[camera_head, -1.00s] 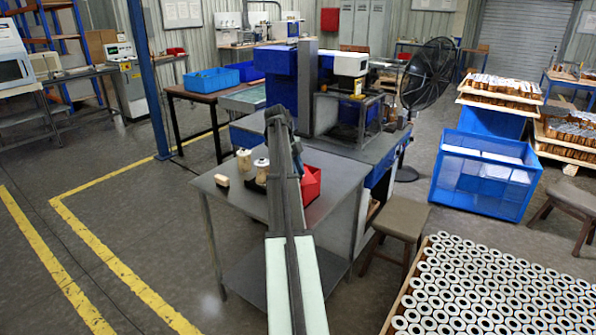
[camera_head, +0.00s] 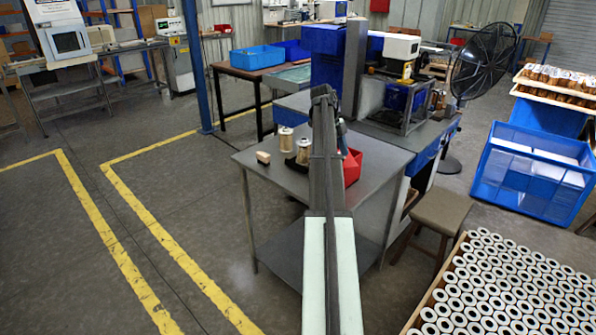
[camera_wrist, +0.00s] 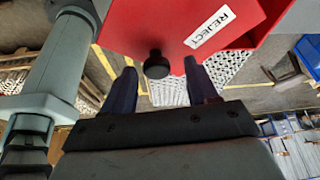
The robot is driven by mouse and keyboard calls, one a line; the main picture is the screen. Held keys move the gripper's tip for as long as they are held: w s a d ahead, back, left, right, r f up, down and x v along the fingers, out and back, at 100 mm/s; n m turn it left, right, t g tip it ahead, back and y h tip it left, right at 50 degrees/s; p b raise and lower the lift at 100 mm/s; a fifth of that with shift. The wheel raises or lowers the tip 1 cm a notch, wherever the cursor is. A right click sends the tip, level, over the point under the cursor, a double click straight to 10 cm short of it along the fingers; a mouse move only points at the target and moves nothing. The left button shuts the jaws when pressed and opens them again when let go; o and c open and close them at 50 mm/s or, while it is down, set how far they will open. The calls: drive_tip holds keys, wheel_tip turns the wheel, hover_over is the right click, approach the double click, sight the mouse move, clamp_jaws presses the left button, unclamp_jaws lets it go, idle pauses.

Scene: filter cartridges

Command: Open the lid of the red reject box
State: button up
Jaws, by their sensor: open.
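The red reject box (camera_head: 353,168) stands on the grey metal table in the head view, partly hidden behind my arm. I cannot tell whether the fingers touch the knob. My fingertips are mostly hidden by the arm in the head view. Whether the lid is fully closed is unclear.
Two pale cartridges (camera_head: 286,140) and a small tan block (camera_head: 263,157) stand left of my arm on the grey table (camera_head: 270,182). A machine (camera_head: 400,95) stands behind. A stool (camera_head: 440,212) and a crate of many cartridges (camera_head: 505,285) are at right. Floor at left is clear.

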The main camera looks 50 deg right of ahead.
drive_tip(key=d+n+h, duration=0.1)
drive_tip(key=d+n, duration=0.1)
drive_tip(key=d, duration=0.1)
drive_tip(key=shift+s+n, duration=0.1)
drive_tip(key=shift+n, duration=0.3)
drive_tip(key=d+n, duration=0.1)
drive_tip(key=w+d+n+t+h, duration=0.1)
drive_tip(key=n, duration=0.1)
drive_tip(key=d+r+n, duration=0.1)
drive_tip(key=d, duration=0.1)
drive_tip(key=shift+w+n+h, duration=0.25)
drive_tip(key=shift+n+h, duration=0.05)
drive_tip(key=v, duration=1.3)
drive_tip(key=w+a+f+n, duration=0.4)
drive_tip(key=a+f, duration=0.4)
drive_tip(key=a, duration=0.1)
drive_tip(key=w+a+f+n+t, duration=0.1)
drive_tip(key=w+a+f+n, duration=0.2)
drive_tip(key=a+f, duration=0.6)
drive_tip(key=w+a+f+n+t, duration=0.1)
drive_tip(key=w+a+f+n, duration=0.3)
drive_tip(key=a+f, duration=0.5)
drive_tip(key=shift+w+a+f+n, duration=0.15)
drive_tip(key=shift+w+a+n, duration=0.15)
drive_tip(key=shift+w, duration=0.1)
drive_tip(key=shift+d, duration=0.1)
